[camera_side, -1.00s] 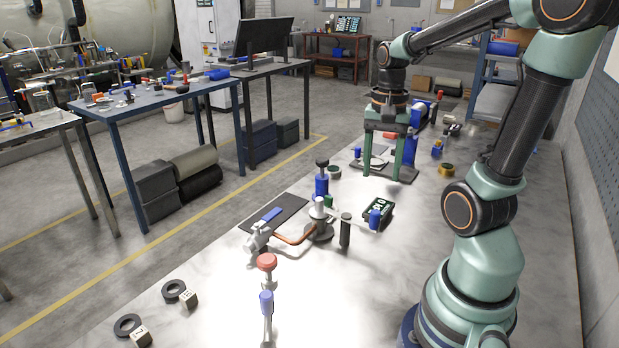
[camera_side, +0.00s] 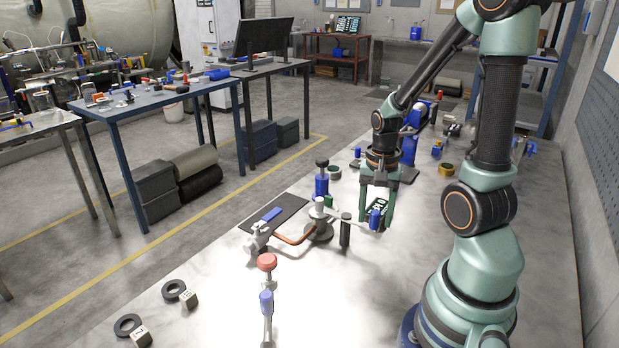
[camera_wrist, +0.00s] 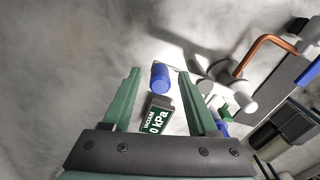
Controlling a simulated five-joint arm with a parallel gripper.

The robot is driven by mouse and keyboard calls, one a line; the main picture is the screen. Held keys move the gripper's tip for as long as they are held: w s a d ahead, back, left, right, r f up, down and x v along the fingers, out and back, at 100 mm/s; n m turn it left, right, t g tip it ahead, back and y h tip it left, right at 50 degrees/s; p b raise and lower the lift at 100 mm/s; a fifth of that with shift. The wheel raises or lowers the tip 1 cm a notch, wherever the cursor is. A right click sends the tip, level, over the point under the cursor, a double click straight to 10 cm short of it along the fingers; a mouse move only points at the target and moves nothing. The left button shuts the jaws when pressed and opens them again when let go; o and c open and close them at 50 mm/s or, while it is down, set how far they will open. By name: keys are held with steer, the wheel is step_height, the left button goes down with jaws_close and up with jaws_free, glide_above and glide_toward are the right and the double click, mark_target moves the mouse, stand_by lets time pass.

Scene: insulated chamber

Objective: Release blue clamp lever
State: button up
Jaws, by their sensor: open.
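A short blue grip (camera_side: 374,220), which looks like the clamp lever's handle, stands beside a small vacuum display (camera_side: 378,204). I cannot be sure that it is the lever. My gripper (camera_side: 377,225) is open and points down over this spot. In the wrist view, the blue grip (camera_wrist: 160,77) lies between my fingertips (camera_wrist: 160,73), apart from both. The display (camera_wrist: 157,115), reading 0 kPa, shows between the fingers. The clamp's mount is not clear.
A dark upright post (camera_side: 345,230), a round grey fitting with a copper pipe (camera_side: 293,239) and a valve with a flat blue handle (camera_side: 270,214) stand to the left. A red knob (camera_side: 267,262) and another blue-tipped lever (camera_side: 267,303) are nearer.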

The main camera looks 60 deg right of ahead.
steer(key=shift+c, duration=0.3)
jaws_close()
stand_by(1.1)
